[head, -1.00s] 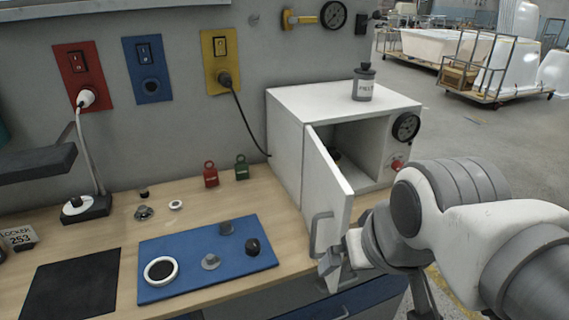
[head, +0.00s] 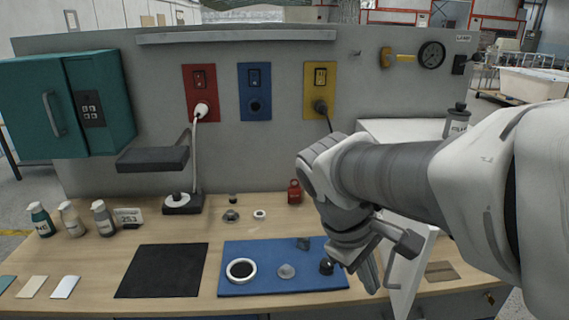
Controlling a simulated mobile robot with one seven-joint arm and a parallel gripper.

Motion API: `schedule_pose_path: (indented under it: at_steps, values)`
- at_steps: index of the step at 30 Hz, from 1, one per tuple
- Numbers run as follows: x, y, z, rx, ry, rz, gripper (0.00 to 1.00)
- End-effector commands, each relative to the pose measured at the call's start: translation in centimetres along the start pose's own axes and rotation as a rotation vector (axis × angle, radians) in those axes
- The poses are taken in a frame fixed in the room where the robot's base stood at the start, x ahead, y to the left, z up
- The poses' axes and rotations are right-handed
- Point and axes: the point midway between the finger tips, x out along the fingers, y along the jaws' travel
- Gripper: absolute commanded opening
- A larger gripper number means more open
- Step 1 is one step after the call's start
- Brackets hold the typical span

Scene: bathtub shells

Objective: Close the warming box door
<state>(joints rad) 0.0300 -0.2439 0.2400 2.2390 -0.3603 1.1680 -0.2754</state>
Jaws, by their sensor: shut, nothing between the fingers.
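The white warming box (head: 385,127) stands at the right of the bench, against the grey back panel. My arm covers most of its front, so its opening and interior are hidden. Its white door (head: 415,264) shows below my arm, standing out from the box toward the bench's front edge.
A blue mat (head: 255,287) with a white ring and small knobs lies left of my gripper. A black mat (head: 150,282) lies further left. A red padlock-like piece (head: 294,191) stands behind. A grey canister (head: 457,122) stands on the box. A teal cabinet (head: 95,100) hangs at left.

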Motion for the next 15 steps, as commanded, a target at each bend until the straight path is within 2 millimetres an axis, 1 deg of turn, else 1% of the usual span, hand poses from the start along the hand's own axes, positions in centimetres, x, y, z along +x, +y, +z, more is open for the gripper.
schedule_pose_path:
  at_steps: [3, 5, 9, 15]
  values:
    - [0.5, 0.9, -1.7, -0.186, -0.121, 0.019, 0.0]
    - [0.8, 1.3, -2.6, -0.277, -0.175, 0.028, 0.0]
    - [1.5, 2.1, -5.0, -0.486, -0.286, 0.043, 0.0]
    - [2.7, 2.8, -8.1, -0.718, -0.399, 0.049, 0.0]
